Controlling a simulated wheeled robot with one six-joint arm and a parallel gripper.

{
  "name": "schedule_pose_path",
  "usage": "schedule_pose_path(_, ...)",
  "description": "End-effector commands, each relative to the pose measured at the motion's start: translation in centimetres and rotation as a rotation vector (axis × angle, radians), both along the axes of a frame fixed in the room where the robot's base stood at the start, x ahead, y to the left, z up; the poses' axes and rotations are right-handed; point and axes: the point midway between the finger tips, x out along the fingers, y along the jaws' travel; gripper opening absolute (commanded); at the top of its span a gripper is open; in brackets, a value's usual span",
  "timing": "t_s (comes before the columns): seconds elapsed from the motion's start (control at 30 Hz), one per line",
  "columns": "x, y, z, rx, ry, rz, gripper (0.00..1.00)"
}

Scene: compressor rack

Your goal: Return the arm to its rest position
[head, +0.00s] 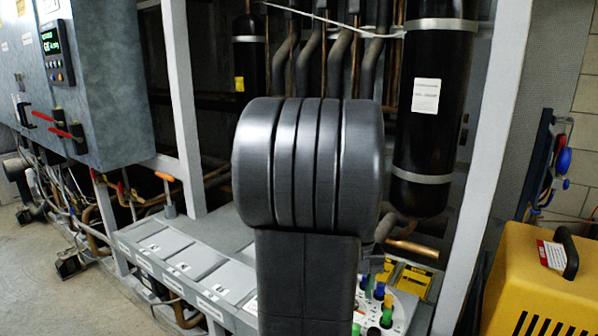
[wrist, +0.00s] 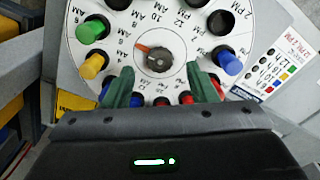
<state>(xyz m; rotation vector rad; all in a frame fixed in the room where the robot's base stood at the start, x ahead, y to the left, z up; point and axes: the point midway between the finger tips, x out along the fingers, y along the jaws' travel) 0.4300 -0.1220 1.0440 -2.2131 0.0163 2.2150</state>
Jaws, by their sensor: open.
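In the wrist view, the two green fingers of my gripper (wrist: 157,88) are apart with nothing between them. They hover over the lower half of a white timer dial (wrist: 120,50), and I cannot tell how far above it. The dial has hour marks, a dark centre knob (wrist: 158,60) with an orange pointer, and coloured pegs around its rim. A green peg (wrist: 92,31), a yellow peg (wrist: 95,66) and a blue peg (wrist: 228,62) stand near the fingers. In the head view, my dark arm fills the middle and hides my gripper and most of the dial (head: 402,307).
A grey bench with labelled compartments (head: 195,265) runs along the front of the rack. Black cylinders (head: 425,130) and pipes stand behind. A blue-grey control cabinet (head: 100,75) is at left. A yellow machine (head: 535,285) stands at right. Open floor (head: 40,285) shows at lower left.

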Motion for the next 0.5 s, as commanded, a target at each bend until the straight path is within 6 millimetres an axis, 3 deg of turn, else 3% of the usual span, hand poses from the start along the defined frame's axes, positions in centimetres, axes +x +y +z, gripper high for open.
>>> schedule_pose_path(0.2,0.0,0.0,-2.7,0.000,0.001,0.000,0.52)
schedule_pose_path(0.5,0.0,0.0,-3.2,0.000,-0.001,0.005,0.52)
